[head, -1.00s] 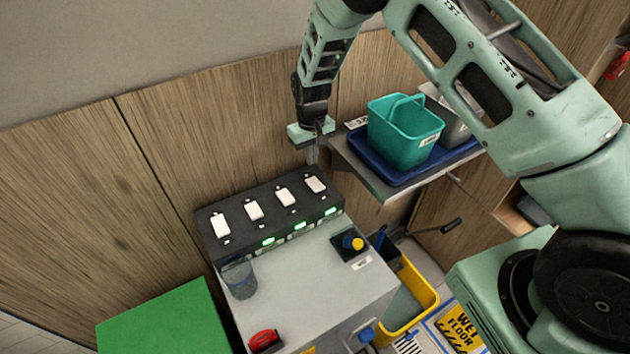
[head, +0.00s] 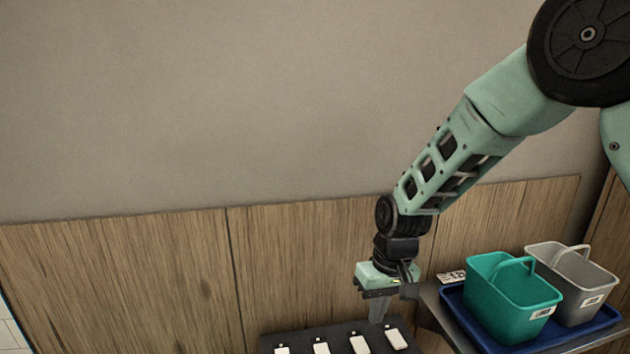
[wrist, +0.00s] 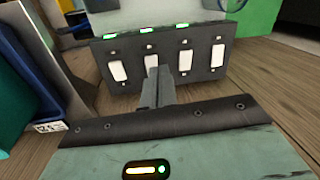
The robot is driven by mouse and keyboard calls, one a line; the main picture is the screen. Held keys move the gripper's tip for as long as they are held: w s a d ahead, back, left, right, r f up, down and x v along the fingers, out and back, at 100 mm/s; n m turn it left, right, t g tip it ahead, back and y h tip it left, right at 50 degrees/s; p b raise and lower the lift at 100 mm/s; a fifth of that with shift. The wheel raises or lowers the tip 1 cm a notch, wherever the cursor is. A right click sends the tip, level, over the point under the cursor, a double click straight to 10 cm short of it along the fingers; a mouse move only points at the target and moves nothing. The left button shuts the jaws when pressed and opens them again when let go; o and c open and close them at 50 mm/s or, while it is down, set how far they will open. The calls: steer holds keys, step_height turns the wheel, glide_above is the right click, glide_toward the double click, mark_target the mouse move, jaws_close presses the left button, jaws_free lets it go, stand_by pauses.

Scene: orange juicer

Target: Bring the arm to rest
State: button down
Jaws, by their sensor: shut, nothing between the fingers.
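My gripper (head: 378,314) hangs pointing down at the end of my green arm, close to the wood-panelled wall. Its narrow fingers are together with nothing between them. The fingertips are by the back of a black switch panel (head: 335,332), near its right end. In the wrist view the shut fingers (wrist: 158,88) stand in front of the panel (wrist: 205,86) and overlap one white switch. I cannot tell whether they touch the panel. The panel carries several white switches and lit green indicators.
A shelf right of my gripper holds a blue tray (head: 452,300) with a teal bucket (head: 510,298) and a grey bucket (head: 575,285). A small label card (head: 452,277) lies beside the tray. The wall (head: 200,100) is close behind. Open air lies left of my gripper.

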steer(key=s+d+r+n+b, duration=0.1)
steer(key=s+r+n+b, duration=0.1)
steer(key=s, duration=1.1)
steer(key=s+r+n+b, duration=0.2)
steer(key=s+b, duration=0.2)
steer(key=s, duration=0.9)
steer(key=shift+d+h, duration=0.35)
steer(key=shift+h, duration=0.05)
steer(key=shift+s, duration=0.1)
